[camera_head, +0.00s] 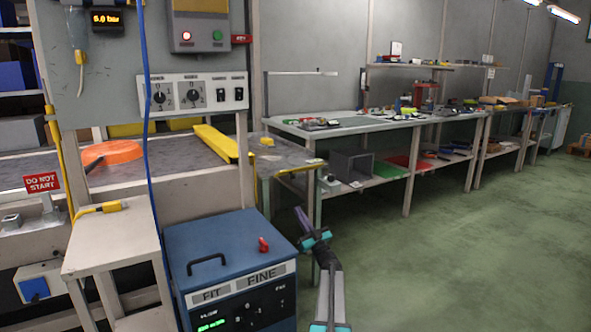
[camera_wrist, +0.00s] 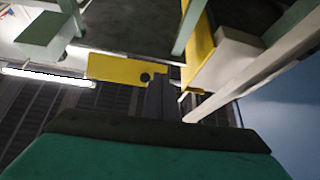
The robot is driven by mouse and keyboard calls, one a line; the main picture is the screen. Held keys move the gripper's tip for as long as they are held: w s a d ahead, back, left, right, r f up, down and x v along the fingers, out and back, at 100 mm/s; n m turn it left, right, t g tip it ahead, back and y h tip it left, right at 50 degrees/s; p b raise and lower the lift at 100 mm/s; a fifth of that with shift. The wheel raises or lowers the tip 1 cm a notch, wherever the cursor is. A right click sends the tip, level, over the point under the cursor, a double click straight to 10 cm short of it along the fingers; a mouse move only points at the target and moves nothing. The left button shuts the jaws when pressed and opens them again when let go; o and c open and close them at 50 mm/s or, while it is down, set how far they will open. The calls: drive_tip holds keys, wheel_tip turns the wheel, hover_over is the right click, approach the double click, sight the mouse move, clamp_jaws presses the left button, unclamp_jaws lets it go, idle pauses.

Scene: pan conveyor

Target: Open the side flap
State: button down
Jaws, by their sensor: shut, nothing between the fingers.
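The likely side flap is a long yellow bar (camera_head: 215,142) at the right end of the grey conveyor bed in the head view. I cannot tell for certain that it is the flap. In the wrist view a flat yellow plate (camera_wrist: 112,68) has a dark round knob near its right end. A second yellow strip (camera_wrist: 200,52) runs beside it. My gripper (camera_head: 301,214) is right of and nearer than the bar in the head view, apart from it. In the wrist view its dark fingers (camera_wrist: 160,98) are together and empty, appearing just below the plate's right end; contact cannot be judged.
A blue FIT/FINE box (camera_head: 225,245) with a handle stands close left of my arm. An orange round pan (camera_head: 112,153) lies on the conveyor bed. A cluttered workbench (camera_head: 340,130) runs along the back wall. The green floor at right is free.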

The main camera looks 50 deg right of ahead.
drive_tip(key=s+r+g+p, duration=0.1)
drive_tip(key=s+r+p, duration=0.2)
drive_tip(key=r+p, duration=0.6)
drive_tip(key=p, duration=0.4)
drive_tip(key=shift+s+d, duration=0.25)
drive_tip(key=shift+d, duration=0.05)
drive_tip(key=shift+r, duration=0.1)
approach(290, 172)
drive_tip(key=shift+a+r+x, duration=0.1)
drive_tip(key=shift+r+x, duration=0.05)
drive_tip(key=shift+x, duration=0.8)
drive_tip(key=shift+a+r+x, duration=0.1)
drive_tip(key=shift+r+x, duration=0.1)
drive_tip(key=shift+x, duration=0.7)
drive_tip(key=shift+a+r+x, duration=0.1)
drive_tip(key=shift+r+x, duration=0.05)
drive_tip(key=shift+x, duration=0.8)
drive_tip(key=shift+s+f+b, duration=0.25)
drive_tip(key=shift+f+b, duration=0.1)
drive_tip(key=shift+b, duration=0.3)
